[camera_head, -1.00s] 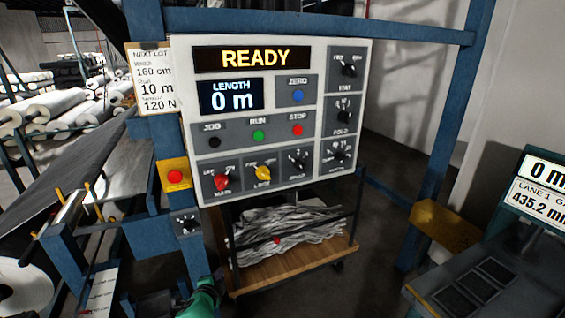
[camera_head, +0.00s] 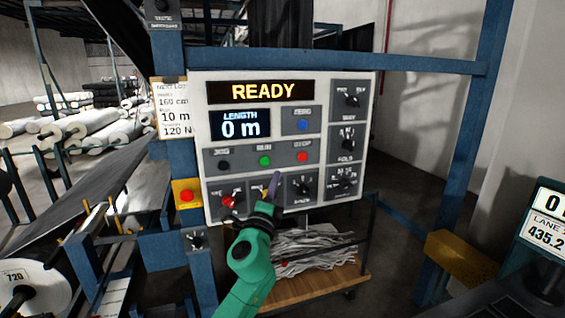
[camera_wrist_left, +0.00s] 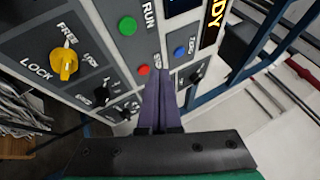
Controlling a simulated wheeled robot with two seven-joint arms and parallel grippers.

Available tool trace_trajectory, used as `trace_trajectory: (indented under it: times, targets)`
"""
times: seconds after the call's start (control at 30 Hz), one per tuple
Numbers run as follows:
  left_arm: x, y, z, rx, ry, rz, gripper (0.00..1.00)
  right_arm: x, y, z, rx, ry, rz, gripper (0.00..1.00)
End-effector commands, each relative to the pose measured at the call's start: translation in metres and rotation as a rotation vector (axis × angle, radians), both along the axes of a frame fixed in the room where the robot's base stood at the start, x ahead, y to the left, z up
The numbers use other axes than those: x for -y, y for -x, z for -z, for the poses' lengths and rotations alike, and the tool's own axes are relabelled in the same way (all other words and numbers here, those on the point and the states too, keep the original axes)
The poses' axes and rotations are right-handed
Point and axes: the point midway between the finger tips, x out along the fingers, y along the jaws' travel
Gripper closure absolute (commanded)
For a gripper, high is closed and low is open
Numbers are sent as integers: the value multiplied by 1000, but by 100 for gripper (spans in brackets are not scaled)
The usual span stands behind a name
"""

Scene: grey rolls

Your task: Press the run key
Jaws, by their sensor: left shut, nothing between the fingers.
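The green RUN key (camera_head: 265,160) sits on the white control panel (camera_head: 290,90), between the black JOG key (camera_head: 223,165) and the red STOP key (camera_head: 302,157). The panel reads READY and length 0 m. My left gripper (camera_head: 275,178) is in front of the panel, below and slightly right of the RUN key, with its purple fingers shut and empty. In the left wrist view the RUN key (camera_wrist_left: 127,26) is up and left of the fingertips (camera_wrist_left: 161,75), and STOP (camera_wrist_left: 143,70) is close beside them. I see no contact with the key. My right gripper is not in view.
Dials line the panel's bottom and right side; the yellow LOCK/FREE knob (camera_wrist_left: 64,62) is partly behind my gripper in the head view. A red button on a yellow box (camera_head: 186,194) is at left. A cart (camera_head: 310,285) with grey scraps stands below.

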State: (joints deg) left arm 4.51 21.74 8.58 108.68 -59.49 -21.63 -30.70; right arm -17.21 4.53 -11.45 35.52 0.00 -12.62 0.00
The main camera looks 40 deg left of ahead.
Motion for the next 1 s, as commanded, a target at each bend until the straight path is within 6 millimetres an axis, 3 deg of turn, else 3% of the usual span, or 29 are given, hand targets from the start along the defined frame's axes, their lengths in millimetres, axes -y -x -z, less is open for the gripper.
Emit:
trace_trajectory:
  times: [0.47, 1.0]
  targets:
    - [-3, -1, -5, 9, -12, -4, 100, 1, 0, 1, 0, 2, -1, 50]
    - [-63, -43, -3, 10, -10, -4, 100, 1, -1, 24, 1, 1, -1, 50]
